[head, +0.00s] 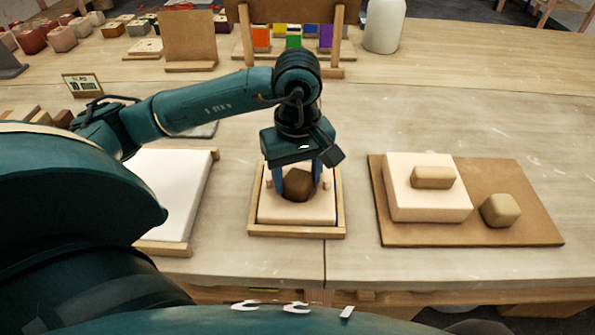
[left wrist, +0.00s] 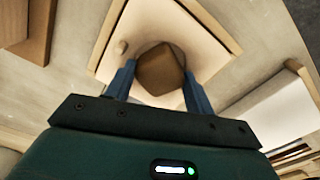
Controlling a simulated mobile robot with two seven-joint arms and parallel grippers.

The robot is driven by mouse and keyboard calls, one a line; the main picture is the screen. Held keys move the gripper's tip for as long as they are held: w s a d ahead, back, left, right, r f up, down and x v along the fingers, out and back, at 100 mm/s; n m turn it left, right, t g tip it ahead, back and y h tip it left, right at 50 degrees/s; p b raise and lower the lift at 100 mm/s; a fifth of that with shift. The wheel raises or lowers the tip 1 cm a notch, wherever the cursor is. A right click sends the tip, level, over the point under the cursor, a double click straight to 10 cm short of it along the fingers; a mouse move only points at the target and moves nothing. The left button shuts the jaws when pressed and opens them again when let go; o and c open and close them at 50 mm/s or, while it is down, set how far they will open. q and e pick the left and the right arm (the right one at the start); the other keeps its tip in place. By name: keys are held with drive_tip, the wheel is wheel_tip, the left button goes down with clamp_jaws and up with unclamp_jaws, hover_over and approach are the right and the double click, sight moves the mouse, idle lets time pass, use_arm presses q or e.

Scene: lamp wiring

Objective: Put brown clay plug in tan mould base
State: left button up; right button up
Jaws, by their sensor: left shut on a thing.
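The brown clay plug (head: 298,184) is a rounded dark brown block. My left gripper (head: 298,180) points down and is shut on it, one blue finger on each side. The plug is also between the fingers in the left wrist view (left wrist: 160,70). Below it is a tan mould base (head: 296,215) in a wooden tray, with small pegs near its back corners. The plug is over the middle of the base. I cannot tell whether it sits in the cavity or just above, as the plug covers it. My right gripper is not in view.
To the right, a brown board (head: 540,225) holds a pale mould block (head: 430,205) with a tan piece on top and a loose olive-tan block (head: 500,211). To the left is a white panel (head: 175,190). Coloured blocks and a white bottle (head: 384,25) stand at the back.

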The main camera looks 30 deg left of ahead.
sight(298, 176)
use_arm(q)
drive_tip(key=shift+f+b, duration=0.2)
drive_tip(key=shift+b, duration=0.15)
drive_tip(key=o, duration=1.1)
drive_tip(key=shift+r, duration=0.1)
drive_tip(key=shift+o, duration=0.2)
wheel_tip(298, 176, up, 12)
drive_tip(key=p, duration=0.1)
drive_tip(key=shift+r, duration=0.2)
